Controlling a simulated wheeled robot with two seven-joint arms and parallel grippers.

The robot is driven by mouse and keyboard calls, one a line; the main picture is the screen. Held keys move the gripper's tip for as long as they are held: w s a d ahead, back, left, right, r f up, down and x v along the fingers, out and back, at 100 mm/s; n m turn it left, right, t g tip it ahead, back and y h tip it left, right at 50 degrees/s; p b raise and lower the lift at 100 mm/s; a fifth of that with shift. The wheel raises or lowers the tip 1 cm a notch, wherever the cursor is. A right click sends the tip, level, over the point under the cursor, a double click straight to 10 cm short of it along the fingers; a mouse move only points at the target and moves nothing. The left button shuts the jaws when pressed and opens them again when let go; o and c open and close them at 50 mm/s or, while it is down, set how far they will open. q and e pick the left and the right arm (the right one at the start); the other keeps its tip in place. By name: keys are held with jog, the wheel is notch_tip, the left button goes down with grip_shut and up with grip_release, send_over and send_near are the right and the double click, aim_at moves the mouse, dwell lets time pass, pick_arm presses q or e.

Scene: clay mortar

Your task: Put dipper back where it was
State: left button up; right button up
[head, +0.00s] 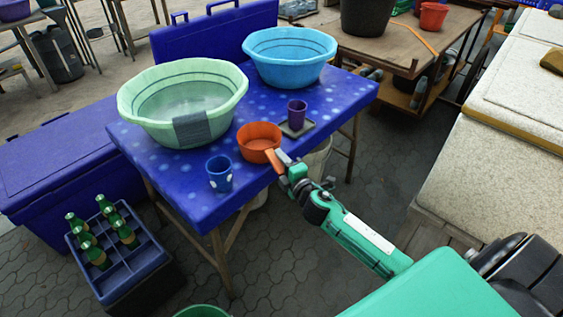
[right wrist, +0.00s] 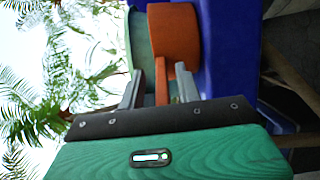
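The orange dipper (head: 259,145) sits upright on the blue spotted table (head: 190,190), near its right front edge. Its handle points toward my right gripper (head: 284,165). In the right wrist view the dipper (right wrist: 174,42) lies just beyond the fingers, and its handle runs between the two fingers of the right gripper (right wrist: 161,80). A gap shows on each side of the handle, so the gripper is open around it. My left gripper is in neither view.
A green basin (head: 150,105) and a light blue basin (head: 290,72) stand behind the dipper. A blue cup (head: 219,177) is to its left, a purple cup (head: 297,116) to its right on a dark coaster (head: 297,130). A bottle crate (head: 125,260) stands on the floor.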

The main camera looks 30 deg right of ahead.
jog(key=s, duration=1.2)
jog(key=s+a+f+m+g+h, duration=0.1)
jog(key=s+f+m+g+h, duration=0.1)
jog(key=s+f+m+g, duration=0.35)
jog(key=s+f+m+g+h, duration=0.1)
jog(key=s+f+m+g, duration=0.15)
jog(key=f+m, duration=0.5)
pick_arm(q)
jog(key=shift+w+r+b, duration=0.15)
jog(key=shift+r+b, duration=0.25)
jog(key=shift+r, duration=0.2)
pick_arm(e)
jog(key=s+a+f+m+g+y, duration=0.1)
jog(key=s+a+f+g, duration=0.2)
jog(key=s+a+f, duration=0.2)
jog(key=s+a+f+m+g+y, duration=0.2)
jog(key=s+a+f+g, duration=0.2)
jog(key=s, duration=0.5)
jog(key=shift+s+a+f, duration=0.2)
jog(key=shift+a+f, duration=0.45)
jog(key=shift+a, duration=0.05)
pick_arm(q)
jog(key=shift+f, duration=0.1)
